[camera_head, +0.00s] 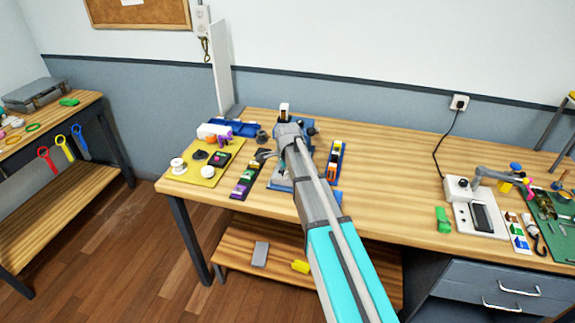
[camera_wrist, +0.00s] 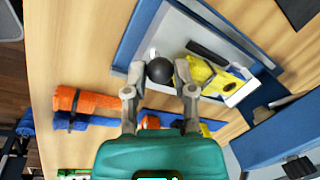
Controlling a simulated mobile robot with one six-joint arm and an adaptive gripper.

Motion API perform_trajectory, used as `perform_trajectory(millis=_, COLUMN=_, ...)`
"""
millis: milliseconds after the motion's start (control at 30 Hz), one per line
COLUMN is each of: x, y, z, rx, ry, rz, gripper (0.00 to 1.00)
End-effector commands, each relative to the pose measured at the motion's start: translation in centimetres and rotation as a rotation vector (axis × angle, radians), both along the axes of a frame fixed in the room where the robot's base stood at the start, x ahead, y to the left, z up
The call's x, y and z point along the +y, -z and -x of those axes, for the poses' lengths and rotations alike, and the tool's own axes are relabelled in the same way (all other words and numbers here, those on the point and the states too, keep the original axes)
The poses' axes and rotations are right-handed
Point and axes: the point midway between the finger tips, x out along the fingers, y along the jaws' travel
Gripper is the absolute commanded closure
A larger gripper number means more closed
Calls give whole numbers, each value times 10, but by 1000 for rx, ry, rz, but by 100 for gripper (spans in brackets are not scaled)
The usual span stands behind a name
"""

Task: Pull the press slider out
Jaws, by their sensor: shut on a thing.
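The press shows in the wrist view as a blue frame (camera_wrist: 135,40) around a light grey plate, with a yellow block (camera_wrist: 205,72) on it. A round black knob (camera_wrist: 159,70), which I take to be the press slider's knob, sits between the fingertips of my gripper (camera_wrist: 160,82). My gripper is shut on this knob. In the camera_head view, my gripper (camera_head: 268,155) is over the blue press on the left part of the workbench, and my arm hides much of the press. How far the slider is out cannot be told.
A yellow board (camera_head: 203,176) with small parts lies left of the press. A purple and green strip (camera_head: 243,185) and a blue strip (camera_head: 335,165) flank it. The bench middle (camera_head: 390,180) is clear.

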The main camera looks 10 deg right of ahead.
Motion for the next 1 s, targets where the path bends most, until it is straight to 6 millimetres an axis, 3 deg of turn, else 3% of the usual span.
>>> perform_trajectory(millis=33, x=6, y=0, z=18, rx=1, ry=-2, rz=0, gripper=100)
perform_trajectory(millis=233, x=22, y=0, z=53, rx=0, ry=-2, rz=-2, gripper=100)
perform_trajectory(millis=633, x=27, y=0, z=61, rx=5, ry=-2, rz=-2, gripper=100)
perform_trajectory(millis=667, x=27, y=0, z=61, rx=7, ry=-2, rz=-3, gripper=62)
perform_trajectory(millis=800, x=27, y=0, z=60, rx=5, ry=-2, rz=-2, gripper=36)
perform_trajectory(millis=833, x=27, y=0, z=60, rx=4, ry=-2, rz=-2, gripper=32)
perform_trajectory(millis=1000, x=26, y=0, z=59, rx=2, ry=0, rz=-2, gripper=32)
